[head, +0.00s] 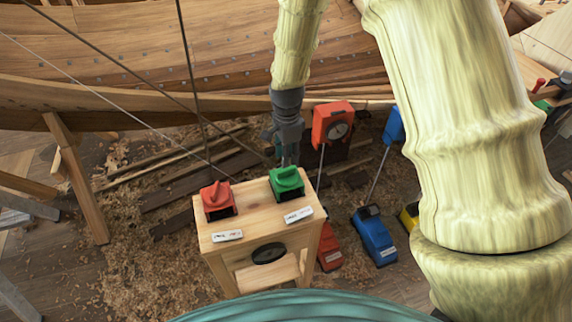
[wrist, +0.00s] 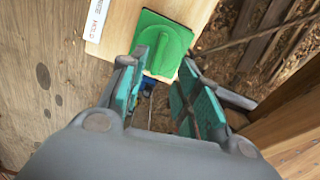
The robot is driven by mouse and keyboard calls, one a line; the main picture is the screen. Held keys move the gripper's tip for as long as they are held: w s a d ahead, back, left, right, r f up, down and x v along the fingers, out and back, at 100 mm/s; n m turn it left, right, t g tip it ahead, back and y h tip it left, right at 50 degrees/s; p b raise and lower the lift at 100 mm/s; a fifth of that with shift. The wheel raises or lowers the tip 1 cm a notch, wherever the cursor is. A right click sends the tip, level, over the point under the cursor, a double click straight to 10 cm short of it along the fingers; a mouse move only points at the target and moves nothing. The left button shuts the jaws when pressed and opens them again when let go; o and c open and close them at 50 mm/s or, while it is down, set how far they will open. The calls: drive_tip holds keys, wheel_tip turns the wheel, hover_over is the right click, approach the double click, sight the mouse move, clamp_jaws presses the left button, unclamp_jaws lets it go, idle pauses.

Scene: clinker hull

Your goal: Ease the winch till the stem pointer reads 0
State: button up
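A wooden stand (head: 252,230) carries a red fitting (head: 217,199) at left and a green fitting (head: 286,183) at right, each with a small white label in front. I cannot tell which of these is the winch. My gripper (head: 285,160) points down just behind the green fitting. In the wrist view, my gripper (wrist: 161,68) is open, its teal fingers apart at the near edge of the green fitting (wrist: 163,43); contact is unclear. A red gauge (head: 332,127) with a round dial stands behind; its reading is too small to tell, and no stem pointer is clearly identifiable.
A planked wooden hull (head: 180,45) spans the back. Dark ropes run down to the stand. A blue device (head: 374,236) stands at right, with a red one (head: 329,249) beside it. A wooden prop (head: 78,180) stands at left. Shavings and boards cover the floor.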

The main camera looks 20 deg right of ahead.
sight(287, 169)
drive_tip(key=shift+f, duration=0.65)
drive_tip(key=shift+s+f+p, duration=0.15)
drive_tip(key=shift+f+p, duration=0.15)
drive_tip(key=shift+f, duration=0.25)
drive_tip(key=shift+s+f+p, duration=0.15)
drive_tip(key=shift+f+p, duration=0.15)
drive_tip(key=shift+f, duration=0.2)
drive_tip(key=shift+f+p, duration=0.35)
drive_tip(key=shift+f, duration=0.9)
drive_tip(key=shift+w+f, duration=0.1)
drive_tip(key=shift+w, duration=0.05)
clamp_jaws()
